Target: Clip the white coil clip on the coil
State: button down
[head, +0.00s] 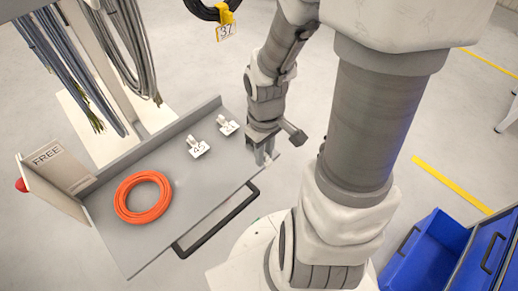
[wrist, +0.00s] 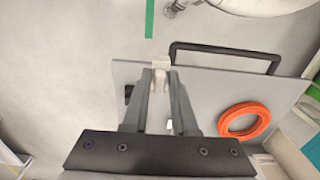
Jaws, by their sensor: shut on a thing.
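An orange coil (head: 143,197) lies flat on the left part of a grey tray (head: 150,246). In the wrist view the coil (wrist: 245,121) is to the right of my fingers. My gripper (head: 264,156) is at the tray's right end, well apart from the coil. In the wrist view my gripper (wrist: 160,84) is shut on a small white clip (wrist: 160,65) at its fingertips; the fingers hide part of it. Two other white clips with number tags, a nearer one (head: 198,149) and a farther one (head: 228,127), lie on the tray between coil and gripper.
A black handle (head: 218,222) runs along the tray's front edge. A sign reading FREE (head: 50,158) stands at its left end. Grey cables (head: 130,55) hang behind. A black coil with a yellow clip (head: 227,17) hangs at the top. Blue bins (head: 425,255) stand at lower right.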

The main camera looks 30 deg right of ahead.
jog(key=c, duration=1.4)
grip_release()
grip_shut()
jog(key=shift+w+a+n, duration=0.3)
jog(key=shift+w+a, duration=0.05)
jog(key=shift+a, duration=0.05)
jog(key=w+a+f+n, duration=0.1)
jog(key=w+a+n, duration=0.45)
jog(key=a, duration=0.45)
jog(key=n, duration=0.6)
send_near(165, 190)
jog(key=shift+b, duration=0.35)
jog(key=shift+f+b, duration=1.8)
jog(key=shift+f, duration=0.5)
jog(key=shift+f+b, duration=1)
jog(key=shift+f, duration=0.25)
